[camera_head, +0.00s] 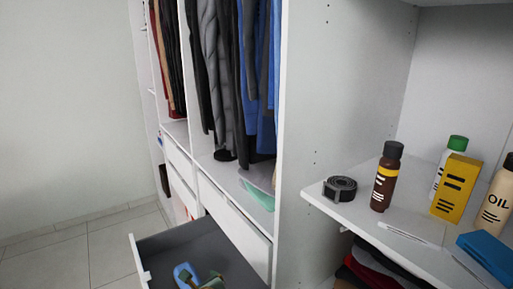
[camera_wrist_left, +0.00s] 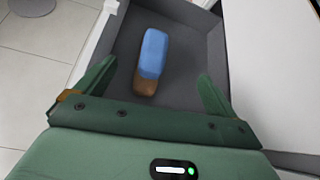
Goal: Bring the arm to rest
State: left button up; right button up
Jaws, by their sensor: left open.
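My left gripper (camera_wrist_left: 157,72) is open, its two green fingers apart with nothing held between them. In the left wrist view, a rounded blue object (camera_wrist_left: 154,52) with a brown end lies in the open dark-grey drawer (camera_wrist_left: 190,35), seen between the fingers. In the head view, the same drawer (camera_head: 190,240) is pulled out at the bottom, with blue and green parts showing at the lower edge, partly cut off. My right gripper is not in view.
The wardrobe shelf (camera_head: 330,208) at right holds a rolled black belt (camera_head: 340,188), a brown bottle (camera_head: 386,178), a yellow box (camera_head: 455,187) and an oil bottle (camera_head: 495,200). Clothes (camera_head: 225,70) hang above the drawers. The tiled floor (camera_head: 70,245) at left is clear.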

pick_arm(q)
jog(key=s+a+f+n+g+h+p, duration=0.1)
jog(key=s+f+n+g+h, duration=0.3)
jog(key=s+f, duration=0.85)
jog(key=s+a+f+n+g+p, duration=0.2)
jog(key=s+f+n, duration=0.5)
jog(key=s+f, duration=0.5)
jog(key=s+a+f+n+g+h+p, duration=0.1)
jog(key=s+n, duration=0.5)
jog(key=s, duration=0.9)
jog(key=s+a+f+n+g, duration=0.1)
jog(key=s+a+f+n, duration=0.3)
jog(key=s, duration=1.2)
jog(key=n, duration=0.3)
jog(key=shift+f+g+h+p, duration=0.15)
jog(key=shift+g+h+p, duration=0.25)
jog(key=shift+a, duration=0.1)
